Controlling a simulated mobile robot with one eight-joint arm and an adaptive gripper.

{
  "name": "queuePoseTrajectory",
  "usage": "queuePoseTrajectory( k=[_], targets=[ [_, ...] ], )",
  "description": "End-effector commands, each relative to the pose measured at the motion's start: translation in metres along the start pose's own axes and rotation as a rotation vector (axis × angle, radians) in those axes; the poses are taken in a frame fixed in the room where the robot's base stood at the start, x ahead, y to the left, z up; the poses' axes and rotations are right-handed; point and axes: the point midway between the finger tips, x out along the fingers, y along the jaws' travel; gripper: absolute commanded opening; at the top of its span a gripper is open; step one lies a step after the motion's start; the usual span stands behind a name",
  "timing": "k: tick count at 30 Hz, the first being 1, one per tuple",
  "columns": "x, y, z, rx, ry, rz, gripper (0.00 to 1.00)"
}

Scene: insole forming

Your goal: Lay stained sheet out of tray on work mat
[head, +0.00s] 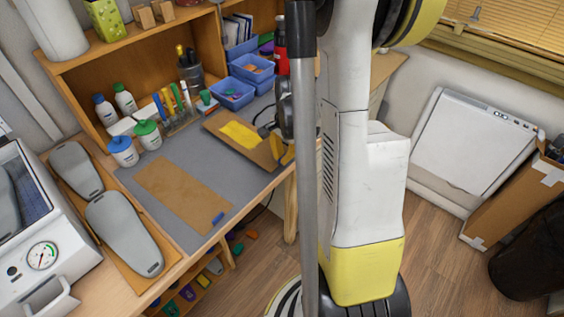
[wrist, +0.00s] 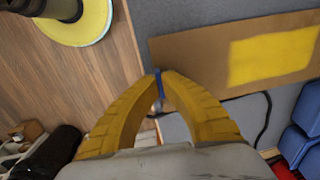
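The stained sheet is a brown rectangle with a yellow patch (head: 239,134), at the far right part of the grey work mat (head: 188,150). It also shows in the wrist view (wrist: 200,68), with grey mat behind it. Its near-right end is at my gripper (head: 279,152). In the wrist view my yellow fingers (wrist: 160,76) come together on a small blue tab at the sheet's edge. I cannot tell whether the sheet touches the mat or hangs just above it. I cannot make out its tray; my arm hides part of the desk's right side.
A plain brown sheet (head: 183,194) with a blue tab (head: 218,218) lies on the mat's front. White bottles (head: 123,150), a pen rack and blue bins (head: 232,94) stand behind. Grey insole forms (head: 124,233) and a gauged machine (head: 40,256) are left. A dark cable (wrist: 262,125) runs beside the sheet.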

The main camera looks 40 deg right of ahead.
Motion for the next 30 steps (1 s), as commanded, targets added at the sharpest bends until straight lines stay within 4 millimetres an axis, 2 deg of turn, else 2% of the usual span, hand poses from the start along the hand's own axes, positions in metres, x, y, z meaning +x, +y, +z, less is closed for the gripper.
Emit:
queuePoseTrajectory(
  k=[1, 3, 14, 15, 16, 17, 26, 30],
  targets=[
    [0.012, 0.001, 0.0, 0.0, 0.0, 0.0, 0.0],
    [0.017, 0.002, 0.0, 0.0, 0.0, 0.0, 0.0],
    [0.02, 0.003, 0.0, 0.0, 0.0, 0.0, 0.0],
    [0.018, 0.002, 0.0, 0.0, 0.0, 0.0, 0.15],
    [0.018, 0.002, 0.0, 0.0, 0.0, 0.0, 0.24],
    [0.018, 0.002, 0.0, 0.0, 0.0, 0.0, 0.27],
    [0.017, 0.002, 0.0, 0.0, 0.0, 0.0, 0.27],
    [0.003, 0.002, 0.0, 0.001, 0.0, 0.0, 0.27]
  ],
)
